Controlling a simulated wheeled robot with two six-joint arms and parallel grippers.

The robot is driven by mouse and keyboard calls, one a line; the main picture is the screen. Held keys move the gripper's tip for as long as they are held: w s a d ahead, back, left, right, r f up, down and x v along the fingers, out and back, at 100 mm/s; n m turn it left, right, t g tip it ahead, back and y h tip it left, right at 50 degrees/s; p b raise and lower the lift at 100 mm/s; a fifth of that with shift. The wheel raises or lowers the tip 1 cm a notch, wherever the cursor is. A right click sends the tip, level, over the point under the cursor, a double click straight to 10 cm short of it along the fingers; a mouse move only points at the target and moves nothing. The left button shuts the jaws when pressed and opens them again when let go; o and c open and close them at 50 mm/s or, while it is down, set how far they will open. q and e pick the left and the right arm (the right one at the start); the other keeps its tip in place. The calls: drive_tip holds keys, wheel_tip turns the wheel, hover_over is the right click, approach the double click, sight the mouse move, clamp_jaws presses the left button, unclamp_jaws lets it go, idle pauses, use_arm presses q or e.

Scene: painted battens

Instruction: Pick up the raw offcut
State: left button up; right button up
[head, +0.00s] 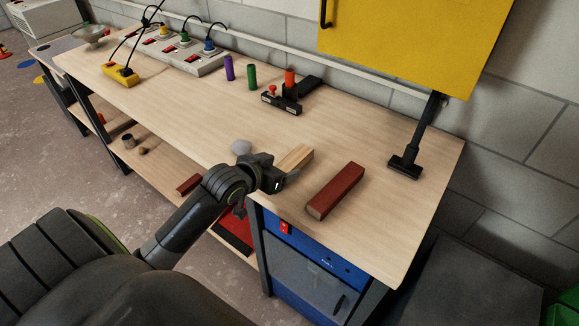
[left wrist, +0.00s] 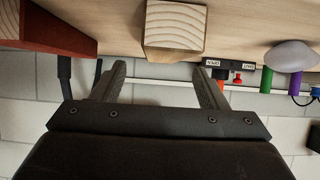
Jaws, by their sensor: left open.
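The raw offcut (head: 295,158) is a short block of bare pale wood lying on the workbench near its front edge. In the left wrist view the offcut (left wrist: 175,27) shows its end grain, lined up with the gap between my fingers. My left gripper (head: 283,180) is open and empty at the near end of the offcut. Its two fingers (left wrist: 162,75) point toward the block; I cannot tell whether they touch it. A red-painted batten (head: 337,190) lies to the right of the offcut, and it also shows in the left wrist view (left wrist: 50,30). My right gripper is out of view.
A grey rounded object (head: 241,147) sits left of the offcut. Purple (head: 229,68) and green (head: 251,76) cylinders and a black device (head: 282,103) stand farther back. A black stand foot (head: 405,167) is at the right. The bench middle is clear.

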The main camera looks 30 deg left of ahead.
sight(289, 163)
use_arm(q)
drive_tip(key=shift+p+x, duration=0.45)
drive_tip(key=shift+x, duration=2.3)
drive_tip(key=shift+a, duration=0.15)
drive_tip(key=c, duration=1.1)
